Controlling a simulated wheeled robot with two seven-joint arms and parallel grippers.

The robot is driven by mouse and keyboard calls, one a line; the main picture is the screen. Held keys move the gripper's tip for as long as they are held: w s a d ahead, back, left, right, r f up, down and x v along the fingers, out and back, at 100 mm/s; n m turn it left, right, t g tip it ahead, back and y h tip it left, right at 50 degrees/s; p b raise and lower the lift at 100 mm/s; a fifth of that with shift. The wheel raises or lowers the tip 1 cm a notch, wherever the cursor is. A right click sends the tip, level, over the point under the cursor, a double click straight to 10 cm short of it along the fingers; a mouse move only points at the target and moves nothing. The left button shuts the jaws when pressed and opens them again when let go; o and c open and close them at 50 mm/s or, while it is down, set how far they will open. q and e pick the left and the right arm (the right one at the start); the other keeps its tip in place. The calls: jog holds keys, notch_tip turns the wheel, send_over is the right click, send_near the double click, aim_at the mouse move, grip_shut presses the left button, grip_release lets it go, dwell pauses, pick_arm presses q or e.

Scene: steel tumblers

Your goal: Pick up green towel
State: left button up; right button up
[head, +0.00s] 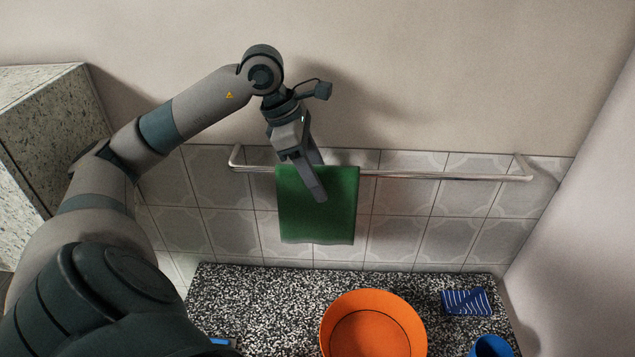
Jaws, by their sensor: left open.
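The green towel (318,222) hangs folded over the left part of a metal rail (440,177) on the tiled wall. My left gripper (313,180) is at the towel's upper edge, pointing down. One finger lies in front of the towel's face; the other finger is not clearly visible and may be hidden behind the towel. The gripper is open, and I cannot tell whether it touches the cloth. My right gripper is not in view.
A speckled counter (270,290) lies below the rail. It holds an orange bowl (373,335), a blue striped cloth or sponge (466,302) and a blue cup (491,347) at right. A speckled block (45,130) stands at left. The rail's right part is bare.

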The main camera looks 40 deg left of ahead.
pick_arm(q)
jog(key=shift+f+b, duration=0.25)
jog(key=shift+b, duration=0.25)
dwell(0.8)
grip_shut()
